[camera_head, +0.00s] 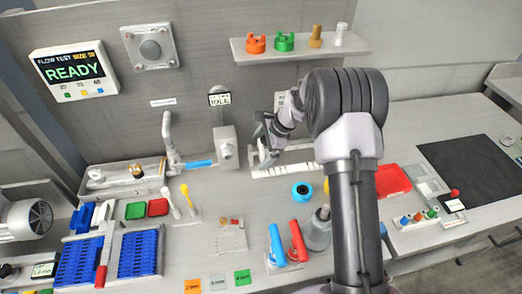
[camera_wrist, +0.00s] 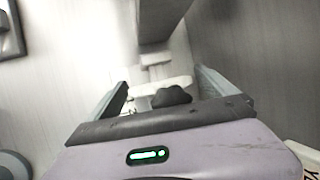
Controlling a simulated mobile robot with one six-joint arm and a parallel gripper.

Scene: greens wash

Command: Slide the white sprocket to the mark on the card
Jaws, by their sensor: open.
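My gripper (camera_head: 264,148) is open over the back of the bench, in front of the wall. In the wrist view my gripper (camera_wrist: 160,88) has its two fingers wide apart. A pale shape (camera_wrist: 166,84) shows between or beyond them, too blurred to name. I cannot pick out the white sprocket with certainty; a small white piece (camera_head: 340,35) stands at the right end of the wall shelf. A white card (camera_head: 279,100) on the wall is partly hidden by my arm, and its mark cannot be made out.
The shelf (camera_head: 300,50) also holds orange, green and tan pieces. A grey box with a spout (camera_head: 226,146) stands left of my gripper. A white marked strip (camera_head: 285,171) lies below it.

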